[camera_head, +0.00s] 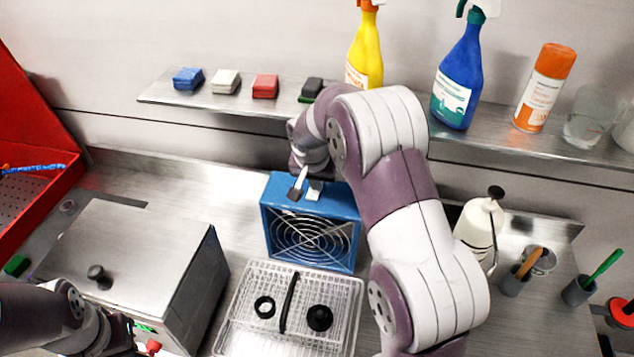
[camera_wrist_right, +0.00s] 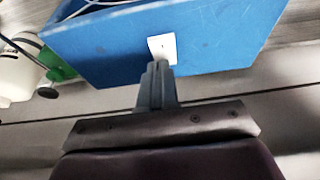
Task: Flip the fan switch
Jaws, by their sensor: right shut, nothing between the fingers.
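The fan is a blue box with a round wire grille (camera_head: 312,240), standing on the steel counter. Its white switch (camera_head: 315,189) is on the top face; in the right wrist view the switch (camera_wrist_right: 162,48) is a small white plate on the blue surface. My right gripper (camera_head: 297,190) is shut and empty, pointing down at the fan top just left of the switch. In the right wrist view its fingertips (camera_wrist_right: 158,68) reach the plate's lower edge; I cannot tell whether they touch. The switch's position is unclear. My left arm is at the lower left; its fingers are not clear.
A wire tray (camera_head: 245,315) with black parts sits before the fan. A steel box (camera_head: 130,250) stands left. A shelf (camera_head: 155,97) behind holds sponges, spray bottles and an orange-capped can (camera_head: 545,88). A white bottle (camera_head: 478,225) stands right of my right arm.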

